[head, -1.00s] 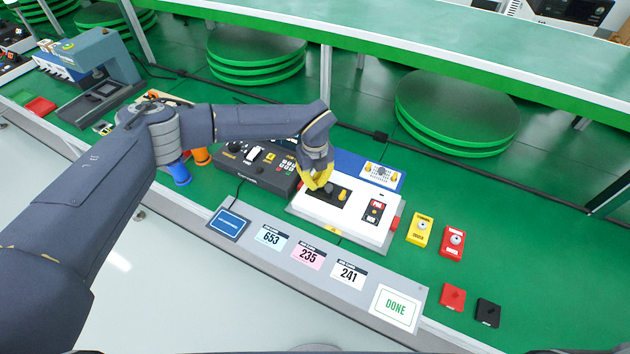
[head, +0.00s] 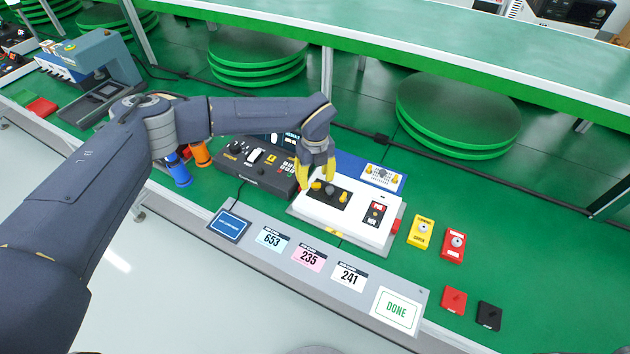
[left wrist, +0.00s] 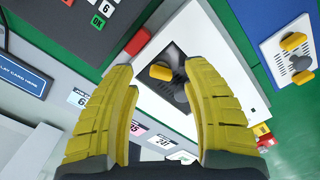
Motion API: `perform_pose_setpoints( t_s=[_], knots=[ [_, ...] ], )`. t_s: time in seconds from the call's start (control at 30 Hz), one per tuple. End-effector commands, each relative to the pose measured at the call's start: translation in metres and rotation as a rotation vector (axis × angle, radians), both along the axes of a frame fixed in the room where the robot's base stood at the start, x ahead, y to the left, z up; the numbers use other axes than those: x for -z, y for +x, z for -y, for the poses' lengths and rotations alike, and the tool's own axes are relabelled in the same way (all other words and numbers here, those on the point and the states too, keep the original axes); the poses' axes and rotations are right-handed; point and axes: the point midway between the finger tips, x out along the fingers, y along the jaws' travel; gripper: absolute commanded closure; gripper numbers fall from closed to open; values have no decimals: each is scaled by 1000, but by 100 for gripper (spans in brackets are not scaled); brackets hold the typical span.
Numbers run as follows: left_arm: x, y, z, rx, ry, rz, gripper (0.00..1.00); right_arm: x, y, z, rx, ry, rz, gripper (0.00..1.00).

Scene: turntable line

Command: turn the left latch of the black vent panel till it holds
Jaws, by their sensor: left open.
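The black vent panel (head: 328,201) is set in the top of a white box (head: 357,216). Its left latch (head: 317,184) is a small yellow knob, and its right latch (head: 345,196) is another. My left gripper (head: 318,179) is open above the left latch, fingers pointing down. In the left wrist view the latch (left wrist: 160,72) shows between and beyond the yellow fingertips, with the dark vent (left wrist: 181,96) beside it. Nothing is held. The right latch is hidden there. My right gripper is out of view.
A dark keypad unit (head: 255,166) stands close left of the box. A blue plate (head: 357,164) with a white latched panel lies behind it. Yellow (head: 421,231) and red (head: 453,244) button boxes stand to the right. Number cards line the front ledge.

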Motion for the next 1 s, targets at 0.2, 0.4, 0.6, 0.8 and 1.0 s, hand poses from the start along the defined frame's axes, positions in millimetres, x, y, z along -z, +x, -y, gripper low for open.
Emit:
perform_pose_setpoints(
  t_s=[0.2,0.4,0.6,0.8,1.0],
  knots=[
    [-41,1,0,1,-1,5,51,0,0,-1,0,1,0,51],
    [-71,1,0,1,0,4,51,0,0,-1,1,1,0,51],
    [-90,1,0,0,0,3,51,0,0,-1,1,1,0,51],
    [-97,1,0,0,0,4,51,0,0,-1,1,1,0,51],
    [-97,1,0,0,-1,4,51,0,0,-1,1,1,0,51]
  ],
)
